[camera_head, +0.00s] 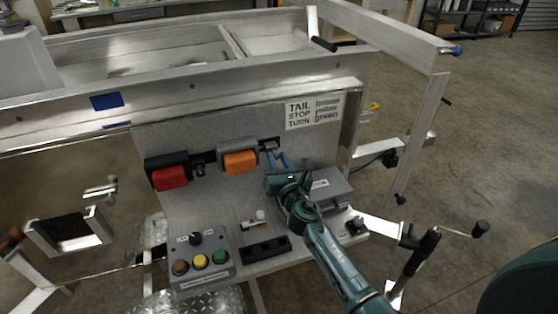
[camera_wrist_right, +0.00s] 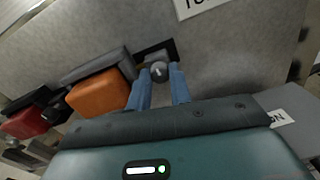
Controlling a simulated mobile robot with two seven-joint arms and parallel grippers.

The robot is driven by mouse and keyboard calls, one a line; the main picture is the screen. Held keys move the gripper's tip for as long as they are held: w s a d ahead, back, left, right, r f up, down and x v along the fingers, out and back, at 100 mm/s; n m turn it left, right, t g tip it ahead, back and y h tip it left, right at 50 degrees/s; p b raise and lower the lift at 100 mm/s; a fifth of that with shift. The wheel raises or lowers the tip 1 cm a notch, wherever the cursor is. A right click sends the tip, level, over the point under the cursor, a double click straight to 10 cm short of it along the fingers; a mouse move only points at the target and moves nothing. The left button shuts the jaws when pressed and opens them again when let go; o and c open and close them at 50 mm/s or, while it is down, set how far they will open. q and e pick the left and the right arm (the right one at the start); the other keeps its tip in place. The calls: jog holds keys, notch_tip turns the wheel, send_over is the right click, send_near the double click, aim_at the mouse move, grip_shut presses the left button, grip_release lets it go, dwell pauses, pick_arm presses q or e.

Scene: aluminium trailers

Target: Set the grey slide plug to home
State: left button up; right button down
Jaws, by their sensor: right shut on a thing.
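The grey slide plug (camera_wrist_right: 158,70) shows in the wrist view as a small grey rounded piece between the blue fingertips of my right gripper (camera_wrist_right: 160,78). It sits at a black-framed socket (camera_wrist_right: 169,48) on the upright grey panel, beside the orange lamp. In the head view my right gripper (camera_head: 279,158) reaches up to the panel, shut on the plug, which is mostly hidden there. I cannot tell how far the plug sits in the socket. My left gripper is not in view.
The orange lamp (camera_head: 239,162) and red lamp (camera_head: 170,178) are on the panel left of the gripper. A button box (camera_head: 203,262), a black slotted block (camera_head: 265,250) and a grey box (camera_head: 332,190) stand on the shelf. The trailer rail (camera_head: 230,80) runs above.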

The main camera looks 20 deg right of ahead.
jog(key=shift+s+a, duration=0.1)
jog(key=shift+a, duration=1.05)
jog(key=c, duration=1.3)
grip_release()
jog(key=shift+o, duration=0.2)
jog(key=shift+a, duration=0.1)
